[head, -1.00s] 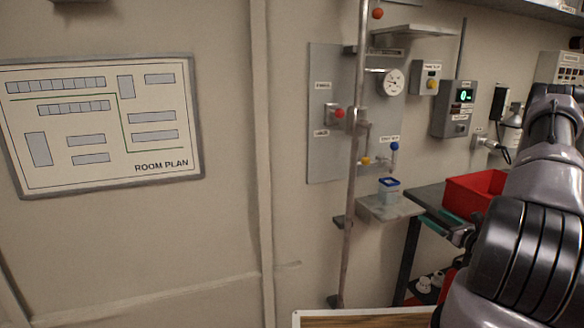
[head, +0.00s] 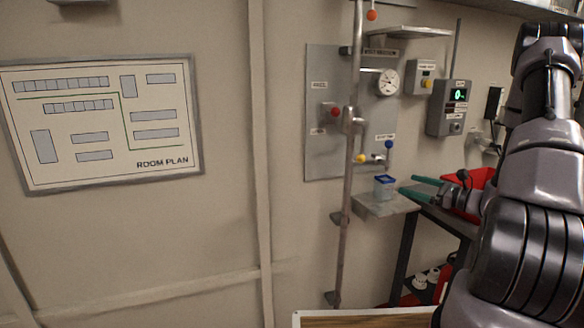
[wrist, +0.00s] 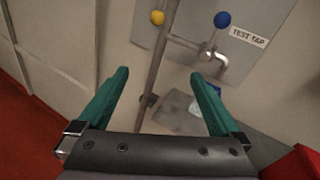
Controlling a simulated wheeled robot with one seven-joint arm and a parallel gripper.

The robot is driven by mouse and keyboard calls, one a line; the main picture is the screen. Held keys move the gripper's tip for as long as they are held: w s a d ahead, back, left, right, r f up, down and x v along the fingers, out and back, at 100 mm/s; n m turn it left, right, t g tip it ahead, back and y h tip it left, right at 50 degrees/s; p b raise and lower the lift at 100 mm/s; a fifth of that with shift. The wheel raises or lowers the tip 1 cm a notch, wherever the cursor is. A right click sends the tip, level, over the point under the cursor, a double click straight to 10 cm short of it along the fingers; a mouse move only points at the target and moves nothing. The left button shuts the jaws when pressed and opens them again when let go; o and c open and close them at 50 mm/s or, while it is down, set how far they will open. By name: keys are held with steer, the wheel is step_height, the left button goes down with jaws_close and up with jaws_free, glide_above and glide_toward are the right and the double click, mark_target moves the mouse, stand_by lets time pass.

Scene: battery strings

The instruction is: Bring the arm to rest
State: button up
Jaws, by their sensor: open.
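My gripper (head: 408,186) is at the right of the head view, its two green fingers pointing left. It is open, and the wrist view (wrist: 160,74) shows no object held between the fingers. In the head view the fingertips are just right of a small white tub with a blue lid (head: 385,187). The tub stands on a small grey wall shelf (head: 386,206). In the wrist view the right finger partly hides the tub. My arm fills the right side of the head view.
A vertical pipe (head: 345,200) stands left of the shelf. Behind it is a grey wall panel (head: 325,85) with a gauge (head: 387,82) and a test tap (head: 376,158). A red bin (head: 482,178) sits on a dark bench, partly behind my arm. The room plan (head: 100,120) hangs left.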

steer(key=s+a+r+n+g+h, duration=0.1)
steer(key=s+a+r+n+g, duration=1.1)
steer(key=a+r, duration=0.35)
steer(key=s+d+r+n+t+h, duration=0.2)
steer(key=s+r+n+t+h, duration=0.4)
steer(key=s+r, duration=0.6)
steer(key=s+n+h, duration=0.2)
steer(key=h, duration=0.1)
steer(key=shift+s+d+n+t, duration=0.2)
steer(key=shift+n+t, duration=0.1)
steer(key=shift+n, duration=0.1)
